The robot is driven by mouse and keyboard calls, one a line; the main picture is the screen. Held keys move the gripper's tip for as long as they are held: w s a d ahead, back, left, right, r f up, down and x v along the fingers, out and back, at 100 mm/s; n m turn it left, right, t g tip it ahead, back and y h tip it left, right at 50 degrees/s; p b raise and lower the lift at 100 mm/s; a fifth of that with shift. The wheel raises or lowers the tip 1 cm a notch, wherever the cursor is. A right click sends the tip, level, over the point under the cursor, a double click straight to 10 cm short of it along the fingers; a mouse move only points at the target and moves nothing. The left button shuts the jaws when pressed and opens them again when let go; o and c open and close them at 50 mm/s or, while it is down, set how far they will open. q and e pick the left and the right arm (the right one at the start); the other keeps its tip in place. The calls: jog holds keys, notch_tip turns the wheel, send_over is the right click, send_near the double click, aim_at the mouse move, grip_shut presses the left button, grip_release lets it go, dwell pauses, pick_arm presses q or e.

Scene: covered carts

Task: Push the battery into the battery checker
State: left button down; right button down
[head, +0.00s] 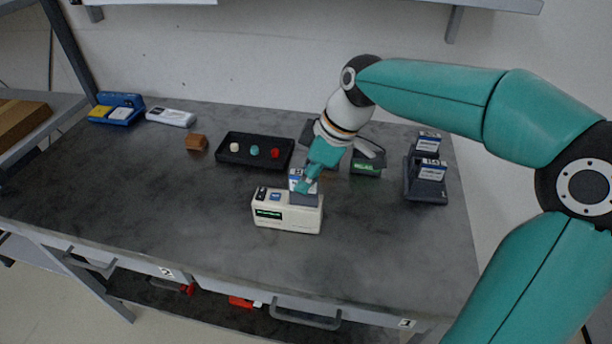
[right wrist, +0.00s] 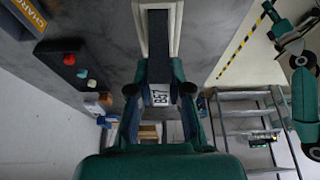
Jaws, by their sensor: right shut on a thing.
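The battery checker (head: 287,220) is a cream box with a green display on its front, standing on the grey table. The battery (head: 304,199) is a dark grey block with a white and blue label, at the right part of the checker's top. My right gripper (head: 306,186) is shut on the battery from above. In the right wrist view the gripper (right wrist: 160,95) has its fingers on both sides of the battery's label (right wrist: 159,98). How deep the battery sits in the checker is hard to tell. My left gripper is out of view.
A black tray (head: 225,155) with white, teal and red knobs lies behind the checker. A brown block (head: 197,142), a blue device (head: 118,112) and a white device (head: 171,117) are at the back left. A dark holder (head: 425,191) with batteries stands at right. The front table area is clear.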

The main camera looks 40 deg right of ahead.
aim_at(297, 204)
jog(key=shift+f+b, duration=1)
jog(key=shift+f, duration=0.2)
jog(key=shift+f+b, duration=0.3)
jog(key=shift+f, duration=0.05)
jog(key=shift+f, duration=0.2)
jog(key=c, duration=1)
grip_release()
jog(key=shift+r, duration=0.1)
jog(key=v, duration=1.1)
jog(key=shift+s+d+r, duration=0.15)
jog(key=shift+r, duration=0.2)
